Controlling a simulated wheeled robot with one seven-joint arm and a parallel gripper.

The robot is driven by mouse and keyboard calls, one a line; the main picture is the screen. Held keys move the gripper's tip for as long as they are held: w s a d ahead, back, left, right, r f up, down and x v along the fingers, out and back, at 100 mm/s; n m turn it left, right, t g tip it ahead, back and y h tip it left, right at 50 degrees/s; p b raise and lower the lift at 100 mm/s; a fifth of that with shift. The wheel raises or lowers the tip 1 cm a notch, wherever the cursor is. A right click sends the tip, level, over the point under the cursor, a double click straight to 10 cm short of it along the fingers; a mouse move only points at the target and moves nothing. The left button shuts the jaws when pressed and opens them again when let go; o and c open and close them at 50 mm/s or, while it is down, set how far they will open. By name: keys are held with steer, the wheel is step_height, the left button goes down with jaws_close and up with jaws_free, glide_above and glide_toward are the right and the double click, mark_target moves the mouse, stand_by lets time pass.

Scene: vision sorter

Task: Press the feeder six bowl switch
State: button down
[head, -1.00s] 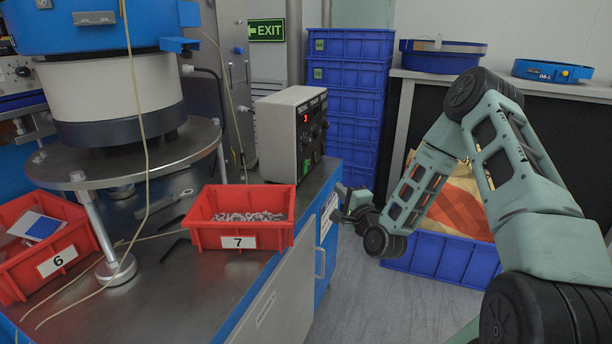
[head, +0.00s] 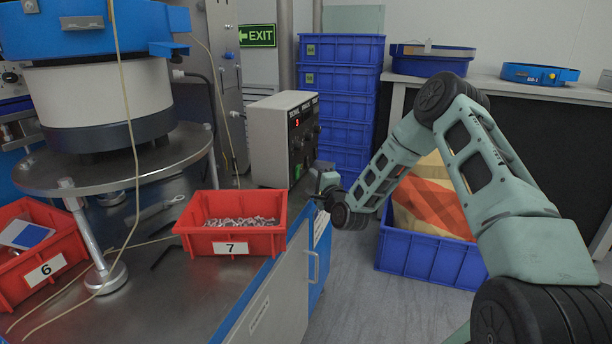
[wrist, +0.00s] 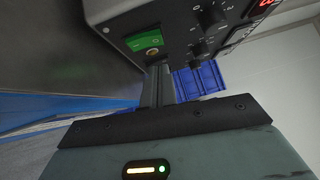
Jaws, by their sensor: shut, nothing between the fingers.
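The grey control box (head: 275,142) stands at the back right of the steel bench, with a red digit display and black knobs on its front. A green rocker switch (wrist: 143,38) shows large on that panel in the wrist view, beside a small brass-coloured round part (wrist: 153,53). It is a small green patch (head: 298,171) low on the panel in the head view. My gripper (wrist: 158,72) is shut and empty, its fingertips just below the green switch in the wrist view. Whether they touch the panel I cannot tell. In the head view my gripper (head: 321,173) is beside the box's front.
Red bin 7 (head: 231,248) with metal parts sits on the bench before the box; red bin 6 (head: 45,270) is at the left under the bowl feeder (head: 100,95). Blue crates (head: 340,78) are stacked behind. A blue bin (head: 425,258) stands on the floor at right.

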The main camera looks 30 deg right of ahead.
mark_target(300, 167)
steer(key=shift+w+a+r, duration=0.2)
steer(key=shift+w+a, duration=0.7)
steer(key=shift+w, duration=0.2)
steer(key=shift+w+a+r, duration=0.1)
steer(key=shift+w+a, duration=0.05)
